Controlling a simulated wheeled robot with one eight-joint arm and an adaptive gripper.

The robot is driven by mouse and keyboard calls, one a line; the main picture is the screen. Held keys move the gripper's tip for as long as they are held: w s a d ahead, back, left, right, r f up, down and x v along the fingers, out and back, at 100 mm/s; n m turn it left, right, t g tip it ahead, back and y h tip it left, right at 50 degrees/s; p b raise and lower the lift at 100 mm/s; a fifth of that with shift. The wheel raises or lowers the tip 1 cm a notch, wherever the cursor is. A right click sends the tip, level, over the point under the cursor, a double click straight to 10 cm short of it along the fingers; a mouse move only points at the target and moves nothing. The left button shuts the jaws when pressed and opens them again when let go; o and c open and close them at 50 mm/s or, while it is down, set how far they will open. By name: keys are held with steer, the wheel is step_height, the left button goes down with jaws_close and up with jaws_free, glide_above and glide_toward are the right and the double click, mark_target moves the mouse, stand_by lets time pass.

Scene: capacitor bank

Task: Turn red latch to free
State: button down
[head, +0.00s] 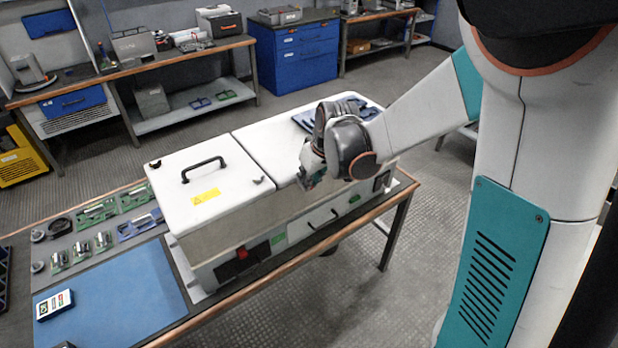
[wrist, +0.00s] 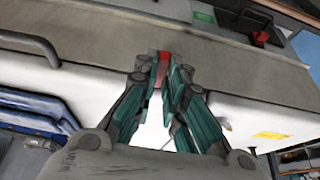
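The red latch (wrist: 162,66) shows in the wrist view as a narrow upright red piece at the front edge of the white cabinet lid. My gripper (wrist: 164,74) has its teal-padded fingers drawn close together, one on each side of the latch, and the red piece fills the small gap between the tips. In the head view my gripper (head: 308,182) is at the cabinet's front edge, near the seam between the two lids. It hides the latch there. The white cabinet (head: 212,232) stands on the workbench with both lids down.
A separate red switch (head: 242,254) sits low on the cabinet front beside a green label; it also shows in the wrist view (wrist: 260,37). A black handle (head: 204,169) stands up from the left lid. A blue mat (head: 110,295) lies on the bench's left part.

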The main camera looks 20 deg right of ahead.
steer(key=shift+d+n+g+y, duration=0.15)
steer(key=shift+n+g+y, duration=0.25)
steer(key=shift+n, duration=1.1)
steer(key=c, duration=1.7)
jaws_free()
steer(key=shift+o, duration=0.2)
